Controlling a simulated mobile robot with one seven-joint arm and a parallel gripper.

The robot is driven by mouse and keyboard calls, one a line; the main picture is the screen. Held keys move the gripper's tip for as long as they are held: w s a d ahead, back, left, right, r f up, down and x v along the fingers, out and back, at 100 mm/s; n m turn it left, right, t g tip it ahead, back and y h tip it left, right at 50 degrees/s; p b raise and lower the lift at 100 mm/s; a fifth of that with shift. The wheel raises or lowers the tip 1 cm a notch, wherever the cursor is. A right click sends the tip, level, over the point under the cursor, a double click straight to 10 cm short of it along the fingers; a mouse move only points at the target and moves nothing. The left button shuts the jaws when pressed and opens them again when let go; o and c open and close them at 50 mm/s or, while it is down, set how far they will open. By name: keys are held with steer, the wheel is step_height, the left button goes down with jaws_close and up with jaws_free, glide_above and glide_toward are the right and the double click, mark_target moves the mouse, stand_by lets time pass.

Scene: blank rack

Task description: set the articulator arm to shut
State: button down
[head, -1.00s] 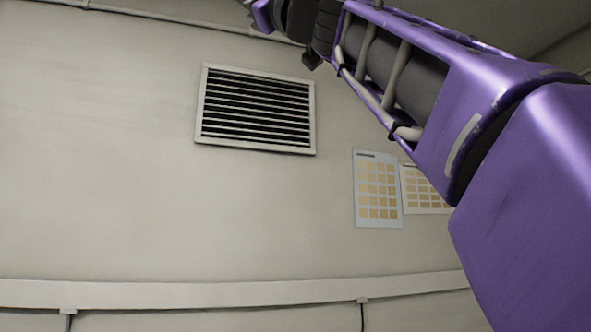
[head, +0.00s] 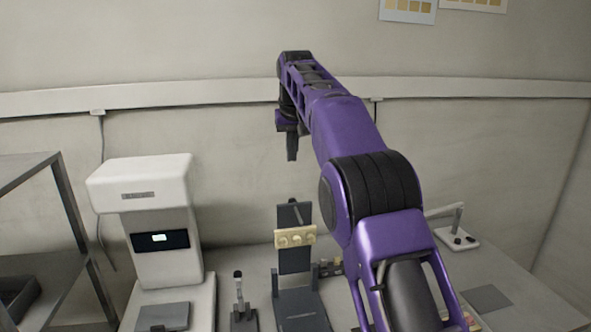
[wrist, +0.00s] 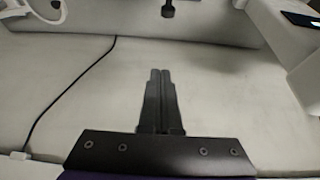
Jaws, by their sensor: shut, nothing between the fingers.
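The articulator (head: 300,312) is a dark grey device on the bench in the lower middle of the head view. Its arm (head: 295,258) stands nearly upright from the base and carries a cream block with rounded bumps. My gripper (head: 292,158) points down, above and apart from the arm's top end. In the wrist view my gripper's fingers (wrist: 160,72) are together with nothing between them. I cannot clearly make out the articulator in the wrist view.
A white machine (head: 160,235) with a small screen stands left of the articulator. A small dark lever stand (head: 240,310) is between them. A dark shelf frame (head: 70,205) is at far left. A white stand (head: 457,238) and grey mat (head: 487,298) are at right.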

step_height(320, 180, down, 10)
steer(key=b, duration=0.1)
steer(key=shift+s+f+g, duration=0.2)
steer(key=shift+s+g, duration=0.2)
steer(key=shift+s, duration=0.05)
stand_by(0.3)
steer(key=shift+b, duration=0.45)
